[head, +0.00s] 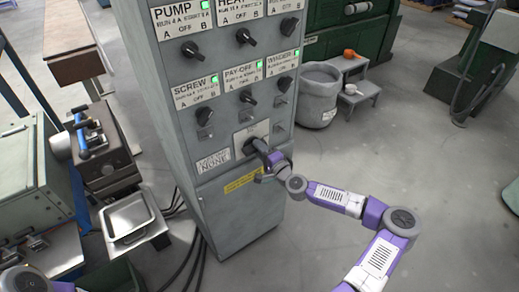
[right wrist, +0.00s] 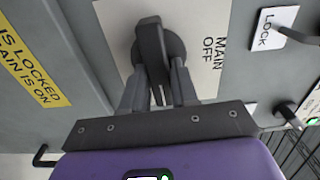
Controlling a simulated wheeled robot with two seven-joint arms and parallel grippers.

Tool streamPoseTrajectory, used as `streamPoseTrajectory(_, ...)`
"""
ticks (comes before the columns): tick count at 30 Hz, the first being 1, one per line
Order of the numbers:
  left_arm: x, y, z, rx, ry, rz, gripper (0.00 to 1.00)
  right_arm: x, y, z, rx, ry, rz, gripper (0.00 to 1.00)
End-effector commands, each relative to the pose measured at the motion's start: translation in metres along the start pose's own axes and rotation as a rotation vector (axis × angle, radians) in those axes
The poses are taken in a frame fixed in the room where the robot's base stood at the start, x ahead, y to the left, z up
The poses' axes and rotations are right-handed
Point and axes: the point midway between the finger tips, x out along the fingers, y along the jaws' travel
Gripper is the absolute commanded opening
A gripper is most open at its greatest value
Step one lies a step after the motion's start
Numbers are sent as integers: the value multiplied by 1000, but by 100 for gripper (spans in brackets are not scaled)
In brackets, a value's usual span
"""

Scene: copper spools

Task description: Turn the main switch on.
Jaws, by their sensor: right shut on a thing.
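The main switch (right wrist: 151,42) is a dark rotary handle on a pale plate, seen close in the right wrist view. "MAIN OFF" is lettered beside it, and the handle runs roughly along the lettering. In the head view the switch plate (head: 241,136) is low on the grey control cabinet, with the handle partly hidden by my gripper. My right gripper (right wrist: 158,82) is shut on the handle, one finger on each side; it also shows in the head view (head: 265,155).
The cabinet (head: 235,215) carries several labelled knobs with green lamps above. A yellow label (right wrist: 30,62) about locking is beside the switch, and a "LOCK" label (right wrist: 272,27) is on the other side. A grey bin (head: 318,98) and step stool (head: 357,98) stand behind right.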

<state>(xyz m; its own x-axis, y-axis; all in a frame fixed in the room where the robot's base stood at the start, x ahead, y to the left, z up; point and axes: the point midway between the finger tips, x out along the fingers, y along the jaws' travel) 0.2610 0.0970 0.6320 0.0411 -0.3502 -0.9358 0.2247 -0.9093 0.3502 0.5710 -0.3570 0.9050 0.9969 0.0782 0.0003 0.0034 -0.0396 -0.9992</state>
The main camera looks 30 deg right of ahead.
Motion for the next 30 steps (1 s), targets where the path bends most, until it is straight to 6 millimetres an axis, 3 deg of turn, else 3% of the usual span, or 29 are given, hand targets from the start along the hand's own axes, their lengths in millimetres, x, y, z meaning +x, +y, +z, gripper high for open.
streamPoseTrajectory(19,0,0,0,0,0,0,0,0,2,1,60,-2,3,0)
streamPoseTrajectory(20,0,0,0,0,0,0,0,0,2,1,60,-2,3,30)
streamPoseTrajectory(23,0,0,0,0,0,0,0,0,2,1,59,-2,2,45)
streamPoseTrajectory(24,0,0,0,0,0,0,0,0,1,1,58,-1,2,49)
streamPoseTrajectory(30,0,0,0,0,0,0,0,0,1,0,56,-1,1,49)
